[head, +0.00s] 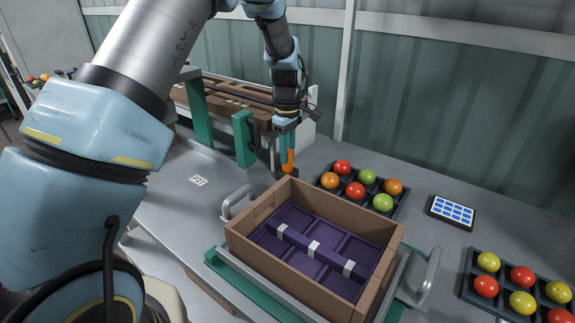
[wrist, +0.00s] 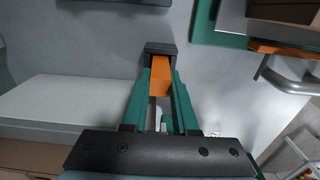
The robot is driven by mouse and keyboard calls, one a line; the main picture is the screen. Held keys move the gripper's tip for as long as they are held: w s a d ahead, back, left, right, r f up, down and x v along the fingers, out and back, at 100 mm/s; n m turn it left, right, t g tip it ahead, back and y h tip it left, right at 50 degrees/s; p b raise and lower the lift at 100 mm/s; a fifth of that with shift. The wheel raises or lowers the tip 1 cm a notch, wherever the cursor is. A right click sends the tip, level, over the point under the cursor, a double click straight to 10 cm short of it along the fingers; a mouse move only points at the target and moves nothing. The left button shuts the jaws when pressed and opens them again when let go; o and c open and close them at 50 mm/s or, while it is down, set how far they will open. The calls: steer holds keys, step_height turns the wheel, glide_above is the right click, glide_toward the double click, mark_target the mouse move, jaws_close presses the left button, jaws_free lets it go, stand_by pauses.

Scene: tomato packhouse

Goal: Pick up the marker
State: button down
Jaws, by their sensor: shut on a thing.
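The marker is an orange, block-like piece (wrist: 160,76) between the green fingers of my gripper (wrist: 158,88) in the wrist view. A wider black piece (wrist: 160,48) shows at its far end; I cannot tell whether it is part of the marker or a holder. In the head view my gripper (head: 286,157) points down behind the crate's far left corner, shut on the orange marker (head: 290,158). The marker's lower end is close to the bench top; I cannot tell whether it touches.
A brown crate (head: 247,252) with a purple insert stands at front centre on a green-edged stand with grey handles. Trays of tomatoes (head: 403,207) (head: 470,262) and a dark keypad (head: 451,212) lie to the right. A conveyor-like frame (head: 243,138) stands behind left.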

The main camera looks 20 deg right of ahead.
stand_by(0.3)
step_height(320, 180, up, 10)
steer(key=shift+f+b, duration=0.15)
steer(key=shift+b, duration=1.1)
steer(key=shift+r+p, duration=2.1)
steer(key=shift+r, duration=0.6)
